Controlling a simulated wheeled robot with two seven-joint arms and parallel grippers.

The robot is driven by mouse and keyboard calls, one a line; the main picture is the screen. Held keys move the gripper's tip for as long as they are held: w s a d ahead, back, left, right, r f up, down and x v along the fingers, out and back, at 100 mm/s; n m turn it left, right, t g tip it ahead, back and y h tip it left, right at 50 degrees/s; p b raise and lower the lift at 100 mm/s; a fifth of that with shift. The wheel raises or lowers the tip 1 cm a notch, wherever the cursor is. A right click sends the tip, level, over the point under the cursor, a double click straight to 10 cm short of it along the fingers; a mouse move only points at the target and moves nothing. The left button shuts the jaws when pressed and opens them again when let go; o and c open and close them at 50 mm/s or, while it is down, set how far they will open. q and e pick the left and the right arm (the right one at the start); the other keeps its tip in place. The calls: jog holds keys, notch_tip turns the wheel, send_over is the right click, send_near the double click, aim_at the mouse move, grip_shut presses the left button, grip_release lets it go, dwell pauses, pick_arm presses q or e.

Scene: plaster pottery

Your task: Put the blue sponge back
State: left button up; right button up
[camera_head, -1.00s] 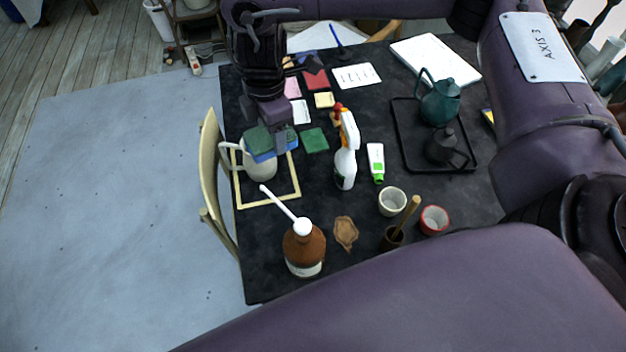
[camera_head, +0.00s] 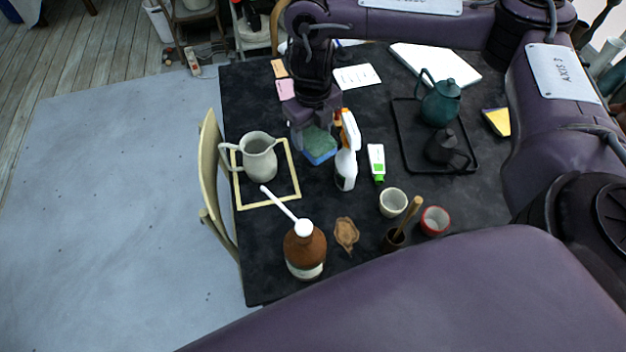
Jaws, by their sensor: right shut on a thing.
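The blue sponge (camera_head: 321,156), with a green upper face, is in the middle left of the table. My right gripper (camera_head: 318,134) points down from above and is shut on it. The sponge is just left of the white spray bottle (camera_head: 346,165). I cannot tell whether it touches the table or hangs a little above it. The green square that lay on the table there is hidden or merges with the sponge's green face. My left gripper is not in view.
A grey-white pitcher (camera_head: 259,157) stands within a pale square frame (camera_head: 267,204) to the left. A green-labelled tube (camera_head: 376,162), cups and a brown bottle (camera_head: 304,252) are nearer. A black tray (camera_head: 409,150) holds a teapot (camera_head: 441,103). A yellow-and-blue item (camera_head: 497,121) lies at right.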

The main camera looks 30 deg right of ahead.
notch_tip(320, 180, down, 15)
jog(key=b, duration=0.4)
notch_tip(320, 180, down, 3)
jog(key=shift+s+f+b, duration=0.1)
jog(key=shift+b, duration=0.85)
jog(key=shift+f, duration=0.35)
jog(key=shift+f+b, duration=0.2)
jog(key=shift+b, duration=0.1)
jog(key=o, duration=1)
jog(key=shift+r, duration=0.2)
